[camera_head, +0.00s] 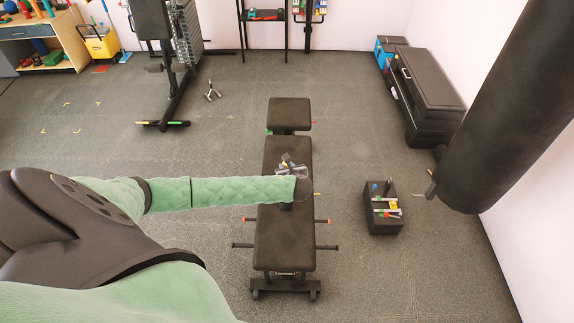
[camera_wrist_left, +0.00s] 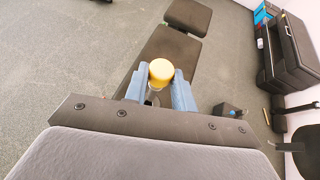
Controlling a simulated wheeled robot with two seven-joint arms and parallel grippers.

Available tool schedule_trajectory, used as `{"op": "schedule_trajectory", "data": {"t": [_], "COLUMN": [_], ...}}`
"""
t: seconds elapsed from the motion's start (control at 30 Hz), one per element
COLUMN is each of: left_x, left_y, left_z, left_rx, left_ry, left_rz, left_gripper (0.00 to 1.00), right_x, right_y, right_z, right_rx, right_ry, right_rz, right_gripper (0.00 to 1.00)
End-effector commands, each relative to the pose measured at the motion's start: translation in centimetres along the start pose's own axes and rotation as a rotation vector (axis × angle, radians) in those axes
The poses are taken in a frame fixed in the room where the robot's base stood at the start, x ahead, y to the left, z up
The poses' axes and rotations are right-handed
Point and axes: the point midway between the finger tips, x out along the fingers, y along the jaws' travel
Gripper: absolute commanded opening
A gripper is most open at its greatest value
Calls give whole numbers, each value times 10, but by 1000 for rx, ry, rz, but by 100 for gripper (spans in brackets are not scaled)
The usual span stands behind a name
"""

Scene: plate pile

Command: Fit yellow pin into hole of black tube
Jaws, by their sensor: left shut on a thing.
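My left gripper (camera_head: 290,165) is over the padded bench in the head view, small and partly hidden behind my green-sleeved arm. In the left wrist view its two blue-grey fingers (camera_wrist_left: 159,92) are closed on the yellow pin (camera_wrist_left: 161,71). The pin's round yellow end shows between and above the fingertips, with a paler shaft below it. I cannot make out a black tube with a hole for certain in either view. My right gripper is in neither view.
The black bench (camera_head: 285,245) stands below the gripper. A low black box (camera_head: 385,225) with small items on top is to its right. A large black cylinder (camera_head: 510,100) hangs at the right. Open floor (camera_head: 350,120) lies around the bench.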

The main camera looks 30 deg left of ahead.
Motion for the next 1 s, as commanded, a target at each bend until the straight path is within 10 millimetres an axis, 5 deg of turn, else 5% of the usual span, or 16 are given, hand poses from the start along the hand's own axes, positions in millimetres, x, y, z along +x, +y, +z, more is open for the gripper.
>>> {"op": "schedule_trajectory", "data": {"t": [0.3, 1.0], "left_x": [9, 9], "left_y": [0, 0], "left_z": [-17, -17], "left_rx": [1, 1], "left_ry": [-1, 0], "left_rz": [0, 0], "left_gripper": [1, 1], "right_x": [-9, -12], "right_y": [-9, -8], "right_z": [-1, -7], "right_rx": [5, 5], "right_ry": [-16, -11], "right_rz": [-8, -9], "right_gripper": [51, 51]}}
